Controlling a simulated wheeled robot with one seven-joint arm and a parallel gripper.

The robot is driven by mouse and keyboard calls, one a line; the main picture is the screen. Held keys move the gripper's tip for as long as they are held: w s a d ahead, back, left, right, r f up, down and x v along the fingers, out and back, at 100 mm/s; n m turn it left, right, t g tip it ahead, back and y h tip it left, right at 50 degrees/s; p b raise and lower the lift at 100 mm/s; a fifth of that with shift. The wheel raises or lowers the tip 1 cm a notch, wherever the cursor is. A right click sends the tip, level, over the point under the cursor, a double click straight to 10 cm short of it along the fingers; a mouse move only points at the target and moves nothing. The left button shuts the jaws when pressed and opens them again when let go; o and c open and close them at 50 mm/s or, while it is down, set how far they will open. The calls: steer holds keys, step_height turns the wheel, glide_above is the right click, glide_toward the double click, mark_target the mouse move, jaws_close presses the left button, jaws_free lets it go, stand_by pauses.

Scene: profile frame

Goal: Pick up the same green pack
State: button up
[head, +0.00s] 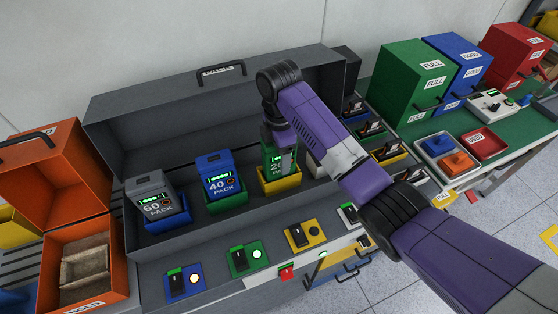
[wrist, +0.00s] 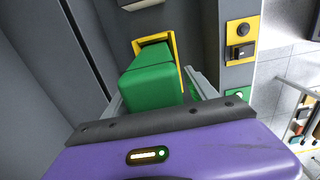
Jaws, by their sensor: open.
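The green pack (head: 267,160), with its number label partly covered, stands upright in a yellow holder (head: 283,183) inside the long grey case. My gripper (head: 280,160) is at the pack from above and partly hides it in the head view. In the wrist view the green pack (wrist: 150,80) lies between the two fingers of my open gripper (wrist: 158,92), with its far end at the yellow holder (wrist: 177,58). I cannot tell whether the fingers touch the pack.
A blue 40 pack (head: 216,178) and a grey 60 pack (head: 153,200) stand left of it in blue and green holders. The case's back wall (head: 150,120) rises behind. Switch plates (head: 244,258) line the front. An orange box (head: 75,235) stands left.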

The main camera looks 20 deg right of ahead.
jaws_close()
steer(key=shift+r, duration=0.2)
step_height(320, 180, up, 20)
steer(key=p, duration=0.4)
steer(key=shift+f+p, duration=0.15)
steer(key=shift+p, duration=0.2)
